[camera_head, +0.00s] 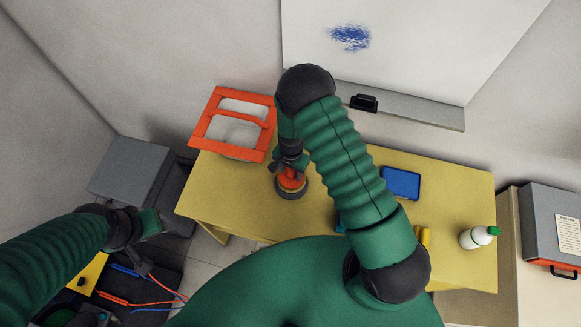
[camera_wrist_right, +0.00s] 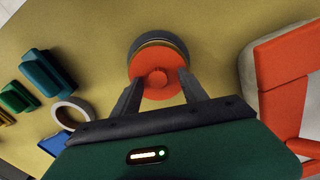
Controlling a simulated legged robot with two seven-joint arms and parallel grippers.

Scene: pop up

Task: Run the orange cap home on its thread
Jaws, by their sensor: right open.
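The orange cap (camera_head: 291,180) sits on a dark round base (camera_head: 293,193) on the yellow table. In the right wrist view the cap (camera_wrist_right: 158,76) is a disc with a small central knob, and a brass-coloured ring and grey rim (camera_wrist_right: 158,39) show behind it. My right gripper (camera_head: 288,168) is over the cap. In the wrist view its open fingers (camera_wrist_right: 160,90) lie on either side of the cap; I cannot tell if they touch it.
An orange-framed container (camera_head: 214,117) stands at the table's back left, near the cap. A blue tray (camera_head: 402,183) and a white bottle with green cap (camera_head: 478,237) are to the right. The wrist view shows a tape roll (camera_wrist_right: 73,116) and teal block (camera_wrist_right: 46,74). Bare yellow table (camera_head: 230,190) lies left.

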